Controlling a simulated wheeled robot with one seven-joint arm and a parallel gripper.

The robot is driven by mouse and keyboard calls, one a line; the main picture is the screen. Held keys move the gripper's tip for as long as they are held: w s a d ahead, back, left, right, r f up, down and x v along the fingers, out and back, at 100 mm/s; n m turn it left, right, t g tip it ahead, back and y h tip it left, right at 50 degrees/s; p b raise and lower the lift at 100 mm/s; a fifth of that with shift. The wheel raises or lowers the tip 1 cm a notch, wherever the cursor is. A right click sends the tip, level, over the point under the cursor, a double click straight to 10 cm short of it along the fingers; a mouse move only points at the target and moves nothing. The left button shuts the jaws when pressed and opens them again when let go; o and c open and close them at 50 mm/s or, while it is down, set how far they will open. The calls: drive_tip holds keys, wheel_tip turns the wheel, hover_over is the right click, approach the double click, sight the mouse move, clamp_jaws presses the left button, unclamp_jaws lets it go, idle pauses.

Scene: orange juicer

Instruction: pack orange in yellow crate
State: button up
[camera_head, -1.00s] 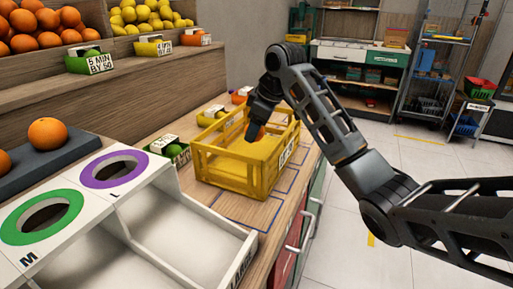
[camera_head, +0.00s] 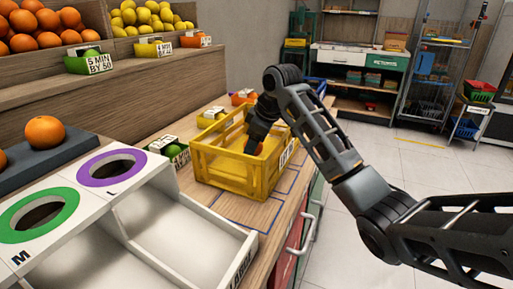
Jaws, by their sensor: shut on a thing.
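The yellow crate (camera_head: 238,179) stands on the wooden counter, right of the white sorting box. My gripper (camera_head: 255,148) points down inside the crate's upper opening. It is shut on an orange (camera_head: 260,149), of which only a small part shows beside the fingers and behind the slats. I cannot tell whether that orange touches the crate floor. Another orange (camera_head: 45,132) rests on the dark grey ledge at the left, and part of one more shows at the left edge.
The white sorting box (camera_head: 176,215) has a purple-ringed hole (camera_head: 112,169) and a green-ringed hole (camera_head: 40,214). Small crates with green fruit (camera_head: 174,152) and yellow fruit (camera_head: 212,115) stand close to the yellow crate. Heaped oranges and lemons fill the back shelf.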

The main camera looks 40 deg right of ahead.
drive_tip(key=o, duration=1.3)
drive_tip(key=shift+c, duration=0.2)
drive_tip(key=shift+r, duration=0.1)
drive_tip(key=v, duration=0.7)
drive_tip(key=shift+s+r, duration=0.2)
drive_tip(key=shift+r, duration=0.05)
